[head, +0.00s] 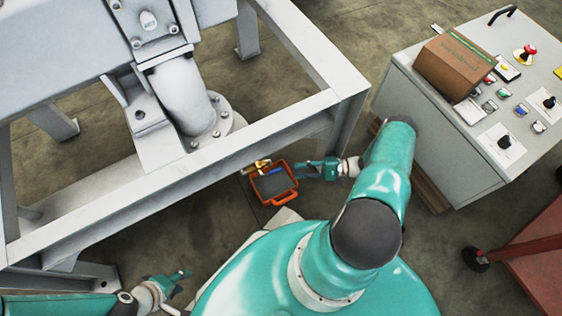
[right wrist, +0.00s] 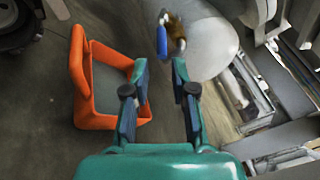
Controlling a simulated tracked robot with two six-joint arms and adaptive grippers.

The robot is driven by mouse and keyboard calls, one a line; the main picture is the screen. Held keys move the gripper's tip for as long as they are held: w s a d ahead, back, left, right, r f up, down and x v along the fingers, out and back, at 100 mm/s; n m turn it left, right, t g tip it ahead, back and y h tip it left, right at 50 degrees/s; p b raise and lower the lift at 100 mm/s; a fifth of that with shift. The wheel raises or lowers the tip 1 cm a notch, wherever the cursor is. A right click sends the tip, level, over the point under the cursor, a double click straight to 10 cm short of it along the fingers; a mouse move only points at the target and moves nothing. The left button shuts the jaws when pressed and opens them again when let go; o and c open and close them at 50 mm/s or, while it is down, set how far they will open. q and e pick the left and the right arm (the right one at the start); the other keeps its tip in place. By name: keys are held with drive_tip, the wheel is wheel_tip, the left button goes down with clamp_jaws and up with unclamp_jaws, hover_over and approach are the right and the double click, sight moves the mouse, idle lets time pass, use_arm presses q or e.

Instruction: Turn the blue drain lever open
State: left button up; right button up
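The blue drain lever (right wrist: 162,41) sits beside a brass valve (right wrist: 177,32) at the top of the right wrist view. In the head view the lever (head: 273,172) is a small blue strip at the brass valve (head: 256,166), below the frame's beam. My right gripper (head: 303,169) points left towards it. In the right wrist view the right gripper (right wrist: 160,68) is open and empty, with the lever ahead of its fingertips and apart from them. My left gripper (head: 182,281) is low at the left in the head view, away from the valve; its finger gap is unclear.
An orange container (head: 279,197) with a grey inside stands on the floor under the valve, left of my right gripper in the wrist view (right wrist: 78,75). A grey steel frame (head: 290,124) borders the valve. A control cabinet (head: 440,140) stands at right.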

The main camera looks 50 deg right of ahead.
drive_tip(key=x, duration=0.7)
drive_tip(key=shift+w+a, duration=0.25)
drive_tip(key=shift+c, duration=0.2)
clamp_jaws()
